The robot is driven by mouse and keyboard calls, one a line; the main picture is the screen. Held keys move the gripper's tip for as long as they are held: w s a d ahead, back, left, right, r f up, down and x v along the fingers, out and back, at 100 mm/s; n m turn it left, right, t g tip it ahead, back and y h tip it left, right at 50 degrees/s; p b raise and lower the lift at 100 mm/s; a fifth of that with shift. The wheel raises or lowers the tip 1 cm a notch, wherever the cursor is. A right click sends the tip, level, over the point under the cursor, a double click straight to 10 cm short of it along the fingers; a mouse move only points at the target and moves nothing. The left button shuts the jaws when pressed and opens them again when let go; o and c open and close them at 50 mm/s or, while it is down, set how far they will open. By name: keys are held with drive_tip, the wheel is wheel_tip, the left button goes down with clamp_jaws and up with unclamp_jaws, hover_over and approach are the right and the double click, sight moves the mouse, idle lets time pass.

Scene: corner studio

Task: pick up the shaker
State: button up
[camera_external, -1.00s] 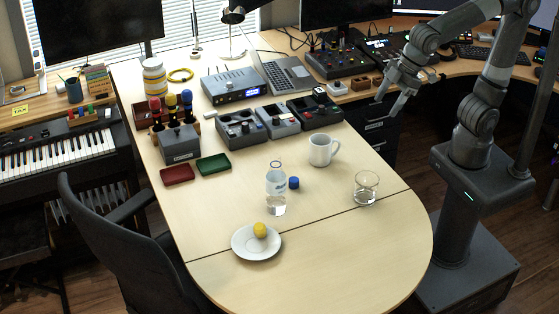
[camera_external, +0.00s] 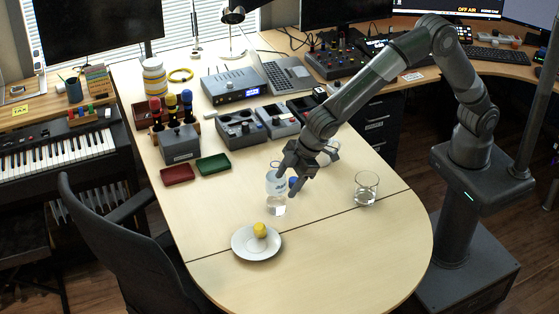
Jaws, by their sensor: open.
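No thing is clearly marked as the shaker. A small blue rounded piece (camera_external: 293,182) on the table right of the clear bottle (camera_external: 276,204) and a yellow rounded piece (camera_external: 260,230) on the white saucer (camera_external: 246,250) could each be it; I cannot tell which. My gripper (camera_external: 286,187) is open and points down at the blue piece, its fingers around or just above it. The fingers partly hide the blue piece and overlap the bottle's right side in the picture. Whether they touch either is unclear. Nothing is seen held.
A clear glass (camera_external: 366,189) stands to the right. Red (camera_external: 177,175) and green (camera_external: 213,164) trays lie at the left, with grey devices behind. The front of the table is clear.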

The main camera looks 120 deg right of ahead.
approach(262, 226)
drive_tip(key=d, duration=0.1)
drive_tip(key=x, duration=0.5)
drive_tip(key=shift+s+f, duration=0.2)
drive_tip(key=shift+f, duration=0.05)
drive_tip(key=shift+a+x, duration=0.2)
drive_tip(key=shift+x, duration=2.45)
drive_tip(key=c, duration=1.1)
drive_tip(key=shift+r, duration=0.1)
drive_tip(key=shift+c, duration=0.2)
